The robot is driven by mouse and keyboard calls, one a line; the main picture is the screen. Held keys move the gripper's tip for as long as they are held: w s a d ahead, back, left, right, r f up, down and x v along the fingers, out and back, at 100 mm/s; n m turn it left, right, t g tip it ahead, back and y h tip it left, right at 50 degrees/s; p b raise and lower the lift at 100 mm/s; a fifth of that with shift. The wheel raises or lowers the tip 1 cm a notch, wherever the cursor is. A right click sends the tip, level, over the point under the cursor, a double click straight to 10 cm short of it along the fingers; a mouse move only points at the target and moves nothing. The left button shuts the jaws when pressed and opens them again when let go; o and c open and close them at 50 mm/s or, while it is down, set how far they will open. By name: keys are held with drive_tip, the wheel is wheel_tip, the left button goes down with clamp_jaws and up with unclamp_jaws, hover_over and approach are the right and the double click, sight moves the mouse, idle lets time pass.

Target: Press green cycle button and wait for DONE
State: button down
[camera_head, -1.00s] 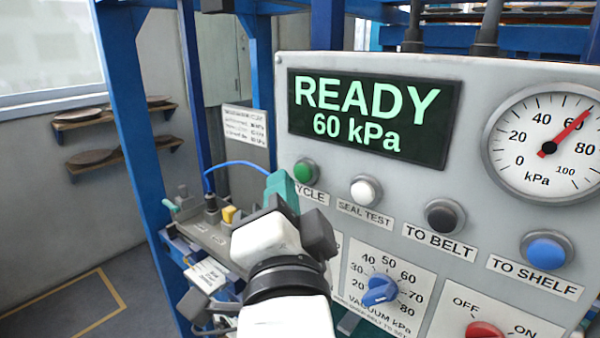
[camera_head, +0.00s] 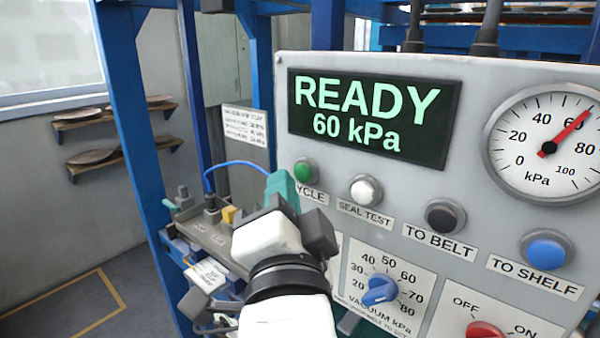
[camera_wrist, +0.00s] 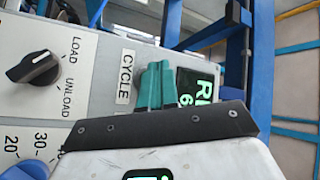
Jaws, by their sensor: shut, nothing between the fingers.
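The green cycle button (camera_head: 305,171) is at the upper left of the grey control panel (camera_head: 450,205), above its CYCLE label (camera_head: 314,195), which my gripper partly covers. My gripper (camera_head: 281,186) has teal fingertips, shut and empty, just left of and below the button in the head view. I cannot tell whether they touch the panel. In the wrist view the shut fingertips (camera_wrist: 156,84) lie beside the CYCLE label (camera_wrist: 125,77), and the button is hidden. The display (camera_head: 374,116) reads READY 60 kPa; DONE is not shown.
White SEAL TEST (camera_head: 366,190), black TO BELT (camera_head: 444,215) and blue TO SHELF (camera_head: 546,250) buttons run rightward. Below are a blue vacuum knob (camera_head: 380,290) and a red switch (camera_head: 485,330). The gauge (camera_head: 547,146) points near 60. A black LOAD/UNLOAD knob (camera_wrist: 33,68) shows in the wrist view.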

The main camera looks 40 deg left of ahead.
drive_tip(key=shift+w, duration=0.4)
